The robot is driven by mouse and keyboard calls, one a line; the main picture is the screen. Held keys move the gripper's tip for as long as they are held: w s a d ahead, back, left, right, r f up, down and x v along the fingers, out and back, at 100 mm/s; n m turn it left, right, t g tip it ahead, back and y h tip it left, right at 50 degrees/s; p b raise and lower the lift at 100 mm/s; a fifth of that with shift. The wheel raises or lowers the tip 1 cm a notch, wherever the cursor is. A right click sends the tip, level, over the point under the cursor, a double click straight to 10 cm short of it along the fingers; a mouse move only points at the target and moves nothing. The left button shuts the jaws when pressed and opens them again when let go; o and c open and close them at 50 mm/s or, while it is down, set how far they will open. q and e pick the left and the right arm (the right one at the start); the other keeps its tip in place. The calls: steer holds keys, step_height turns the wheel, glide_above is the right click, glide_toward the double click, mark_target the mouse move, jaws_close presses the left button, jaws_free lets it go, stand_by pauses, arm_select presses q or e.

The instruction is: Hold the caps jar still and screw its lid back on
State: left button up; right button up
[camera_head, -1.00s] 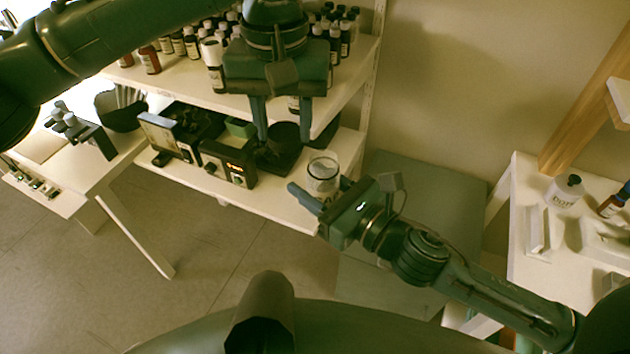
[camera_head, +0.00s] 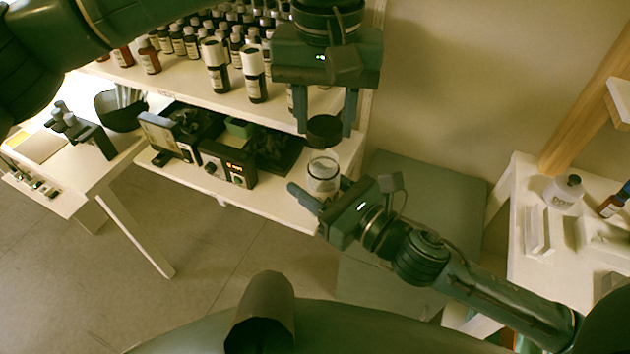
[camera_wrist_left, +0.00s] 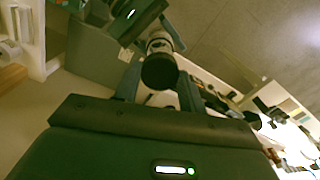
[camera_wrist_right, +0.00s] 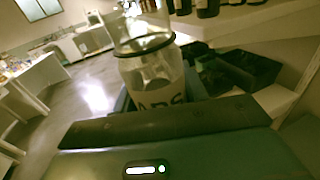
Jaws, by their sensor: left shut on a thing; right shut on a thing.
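The caps jar (camera_head: 323,176) is a clear glass jar at the right end of the lower shelf. My right gripper (camera_head: 316,196) is shut on it from the right. In the right wrist view the jar (camera_wrist_right: 158,80) stands between the fingers, its label partly readable. My left gripper (camera_head: 325,128) is shut on the dark round lid (camera_head: 324,130) and holds it just above the jar, with a small gap in the head view. In the left wrist view the lid (camera_wrist_left: 159,71) sits between the fingertips, with the jar (camera_wrist_left: 160,44) partly hidden behind it.
Bottles (camera_head: 217,66) stand in rows on the upper shelf (camera_head: 180,84), close to my left gripper. A device with a lit display (camera_head: 228,163) and a black tray (camera_head: 275,150) are left of the jar. A side table (camera_head: 520,235) is at the right.

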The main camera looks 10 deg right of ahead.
mark_target(323, 186)
arm_select(q)
steer(key=shift+f, duration=1.25)
steer(key=shift+f, duration=0.1)
steer(key=shift+f, duration=0.75)
steer(key=shift+f, duration=0.6)
